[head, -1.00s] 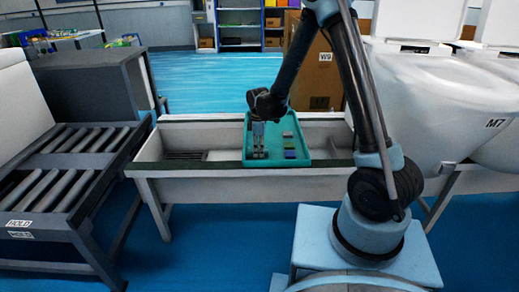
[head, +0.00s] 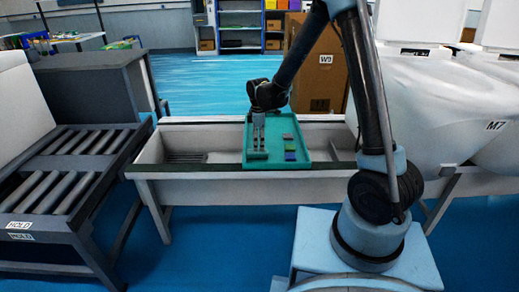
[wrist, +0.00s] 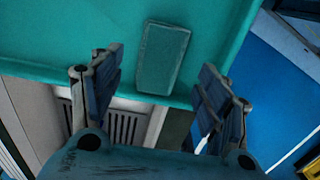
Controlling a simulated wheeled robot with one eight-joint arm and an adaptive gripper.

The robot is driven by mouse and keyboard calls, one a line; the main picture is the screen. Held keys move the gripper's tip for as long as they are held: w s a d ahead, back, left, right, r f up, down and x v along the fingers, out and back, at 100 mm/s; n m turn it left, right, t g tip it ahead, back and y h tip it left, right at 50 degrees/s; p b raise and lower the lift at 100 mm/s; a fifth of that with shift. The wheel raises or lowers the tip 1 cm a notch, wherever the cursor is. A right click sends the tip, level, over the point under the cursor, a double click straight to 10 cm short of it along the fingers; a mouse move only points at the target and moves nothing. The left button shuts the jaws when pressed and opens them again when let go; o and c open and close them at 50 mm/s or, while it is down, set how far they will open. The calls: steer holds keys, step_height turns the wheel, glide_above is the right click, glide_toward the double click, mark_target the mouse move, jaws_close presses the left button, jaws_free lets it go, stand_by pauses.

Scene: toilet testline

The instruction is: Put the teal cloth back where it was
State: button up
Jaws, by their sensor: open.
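The teal cloth (wrist: 163,57) is a small folded rectangle lying flat on the teal tray (wrist: 60,22). It also shows as a darker green strip near the tray's front left in the head view (head: 257,155). My gripper (head: 259,141) points down above the cloth and has nothing between its fingers. In the wrist view my gripper (wrist: 160,75) has its two fingers spread wide, with the cloth ahead of and between them, apart from both. The tray (head: 273,122) sits across the white trough.
Small red (head: 287,136), green (head: 290,146) and blue (head: 290,156) pieces lie along the tray's right side. The white trough (head: 210,187) has a dark slotted grate (head: 185,157) to the left. A roller table (head: 70,170) stands at left, white toilets (head: 430,100) at right.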

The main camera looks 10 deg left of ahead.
mark_target(259, 151)
step_height(259, 151, up, 7)
steer(key=s+d+r+m, duration=0.2)
steer(key=d+r+m, duration=0.15)
steer(key=d, duration=0.55)
steer(key=s+d+r+m+t, duration=0.1)
steer(key=s+d+r+m, duration=0.25)
steer(key=d, duration=0.45)
steer(key=s+d+r+m, duration=0.2)
steer(key=d+r+m, duration=0.15)
steer(key=d, duration=0.55)
steer(key=s+d+f+m, duration=0.3)
steer(key=s+d+m, duration=0.2)
steer(key=s+d, duration=0.2)
steer(key=s+d+f+m+t, duration=0.1)
steer(key=s+d+f+m, duration=0.1)
steer(key=s+d+m, duration=0.3)
steer(key=s+d, duration=0.2)
steer(key=s, duration=0.2)
steer(key=shift+d+f, duration=0.3)
steer(key=shift+f, duration=0.1)
